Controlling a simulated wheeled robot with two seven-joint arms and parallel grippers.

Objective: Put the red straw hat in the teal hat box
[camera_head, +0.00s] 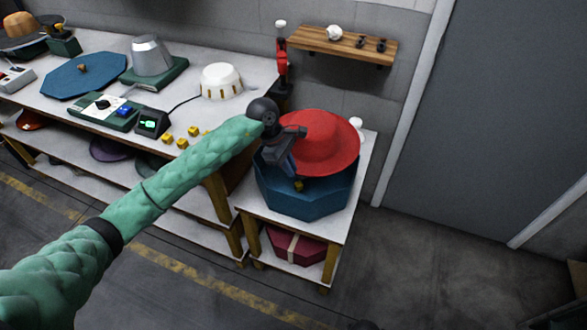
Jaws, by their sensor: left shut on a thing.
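The red straw hat (328,138) is at the right end of the bench, over the teal hat box (305,203). The box is an open, many-sided blue-teal container on a white-topped side table. The hat looks tilted and covers much of the box opening; I cannot tell whether it touches the rim. The fingertips are dark against the box and hard to make out. My right gripper is not in view.
A teal octagonal lid (84,75) lies on the long bench, left of a grey hat block (151,56). A dark red box (297,245) sits on the shelf below. Open floor lies right.

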